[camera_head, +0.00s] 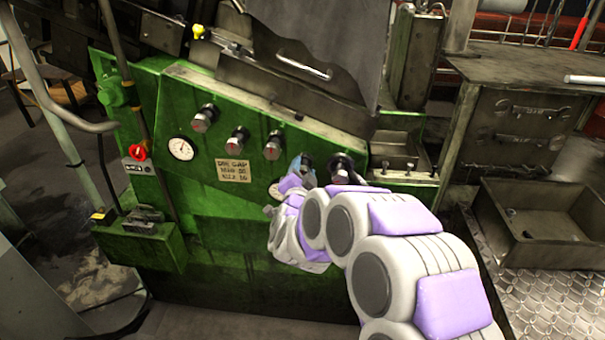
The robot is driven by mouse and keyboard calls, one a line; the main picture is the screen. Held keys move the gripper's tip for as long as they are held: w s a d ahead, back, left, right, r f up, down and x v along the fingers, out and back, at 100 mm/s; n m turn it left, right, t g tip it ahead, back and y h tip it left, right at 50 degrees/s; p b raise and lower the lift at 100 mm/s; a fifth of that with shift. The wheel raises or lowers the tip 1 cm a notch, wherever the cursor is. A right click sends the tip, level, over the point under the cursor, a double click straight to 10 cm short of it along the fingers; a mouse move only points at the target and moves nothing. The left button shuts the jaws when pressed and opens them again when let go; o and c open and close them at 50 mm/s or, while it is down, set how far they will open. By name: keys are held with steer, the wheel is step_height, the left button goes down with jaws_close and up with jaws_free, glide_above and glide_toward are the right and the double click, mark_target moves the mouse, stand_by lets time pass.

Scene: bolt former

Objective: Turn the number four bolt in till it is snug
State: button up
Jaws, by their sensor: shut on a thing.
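A row of dark bolts with metal heads sticks out of the sloping green machine face (190,85). Three stand clear on the left: the first (205,117), the second (237,140) and the third (272,145). The fourth from the left, the number four bolt (307,161), is partly hidden by my gripper (299,169). My gripper is at this bolt and is shut on it; the fingertips are small and partly covered by my wrist. Another bolt (342,165) stands just right of it, close to my arm. How deep the number four bolt sits cannot be told.
A pressure gauge (181,149) and a handwritten sign (233,170) are on the green face. A red knob (138,152) is at the left. A metal cabinet (515,125) and an open metal tray (490,218) stand at the right.

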stand_by(0.4)
steer(key=o, duration=1.1)
steer(key=shift+c, duration=0.2)
steer(key=shift+s, duration=0.15)
